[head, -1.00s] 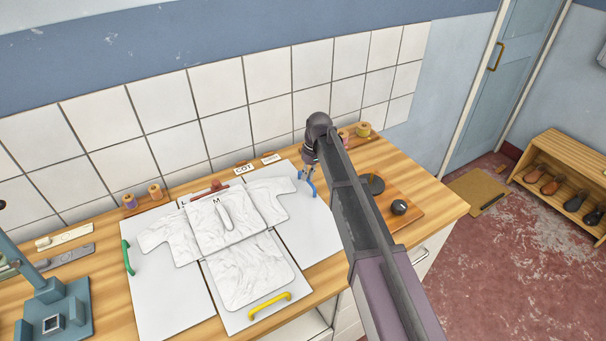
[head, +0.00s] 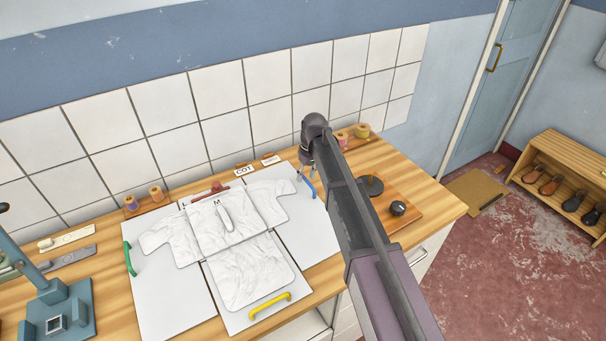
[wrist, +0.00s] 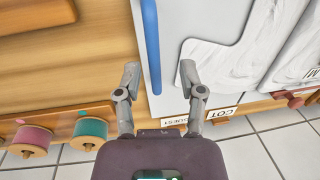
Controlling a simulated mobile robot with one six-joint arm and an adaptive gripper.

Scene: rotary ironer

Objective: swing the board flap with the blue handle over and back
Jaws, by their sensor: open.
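The white board flap (head: 318,243) with the blue handle (head: 307,187) lies flat on the right side of the folding board. In the wrist view the blue handle (wrist: 151,45) runs between and just beyond the fingertips of my gripper (wrist: 158,75), which is open and empty. The flap's white edge (wrist: 180,20) shows beside the handle there. A white shirt (head: 235,225) lies spread on the board, its right sleeve (head: 268,193) on the blue-handled flap. In the head view my arm covers part of the flap, and my gripper's fingers are mostly hidden.
A green handle (head: 128,258) is on the left flap and a yellow handle (head: 270,306) on the front one. Thread spools (wrist: 90,130) stand near the wall. A wooden board with dark round parts (head: 398,208) is to the right. The tiled wall is close behind.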

